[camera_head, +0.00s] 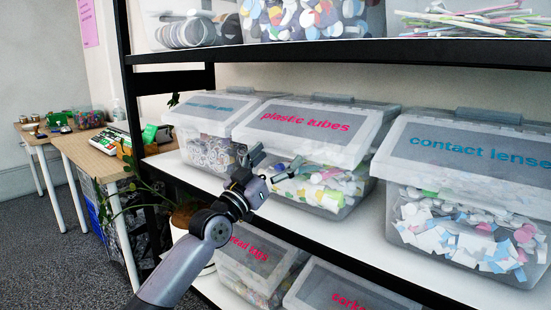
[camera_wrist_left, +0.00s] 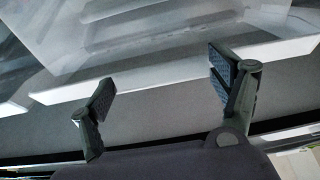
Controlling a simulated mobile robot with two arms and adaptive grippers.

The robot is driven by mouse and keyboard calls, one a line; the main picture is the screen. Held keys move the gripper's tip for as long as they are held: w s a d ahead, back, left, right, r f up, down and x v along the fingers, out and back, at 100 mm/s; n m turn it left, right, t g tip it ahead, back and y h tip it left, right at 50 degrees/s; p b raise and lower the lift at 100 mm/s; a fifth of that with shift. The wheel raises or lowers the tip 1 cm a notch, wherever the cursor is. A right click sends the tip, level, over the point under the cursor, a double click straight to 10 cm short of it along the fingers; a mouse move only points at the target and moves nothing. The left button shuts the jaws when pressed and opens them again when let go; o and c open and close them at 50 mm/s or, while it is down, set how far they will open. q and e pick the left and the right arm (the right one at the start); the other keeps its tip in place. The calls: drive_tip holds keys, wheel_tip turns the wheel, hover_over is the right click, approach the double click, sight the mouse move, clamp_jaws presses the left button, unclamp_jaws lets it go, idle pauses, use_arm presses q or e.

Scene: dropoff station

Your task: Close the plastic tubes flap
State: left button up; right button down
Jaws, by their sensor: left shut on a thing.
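The plastic tubes bin (camera_head: 335,201) is a clear box on the middle shelf, with pink lettering on its grey lid. Its translucent front flap (camera_head: 330,152) slopes down over the front, much like the flap of the bin to its right. Colourful pieces show below it. My left gripper (camera_head: 272,163) is at the bin's front left, partly covering it. In the left wrist view its two fingers (camera_wrist_left: 160,88) stand apart, below a clear surface and a white edge. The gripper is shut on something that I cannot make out. My right gripper is not in view.
The contact lenses bin (camera_head: 470,243) stands to the right, and another clear bin (camera_head: 205,151) stands close on the left. More bins (camera_head: 255,262) are on the lower shelf. A black shelf upright (camera_head: 125,80) and a plant (camera_head: 150,190) are left of my arm.

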use_arm(q)
drive_tip(key=o, duration=1.2)
drive_tip(key=shift+w+d+f, duration=0.1)
drive_tip(key=shift+d+f, duration=0.1)
drive_tip(key=shift+f, duration=0.45)
drive_tip(key=o, duration=0.3)
drive_tip(key=shift+w+d, duration=0.1)
drive_tip(key=shift+w, duration=0.15)
drive_tip(key=shift+o, duration=0.5)
drive_tip(key=shift+s+r, duration=0.15)
drive_tip(key=shift+r, duration=0.1)
drive_tip(key=v, duration=1.2)
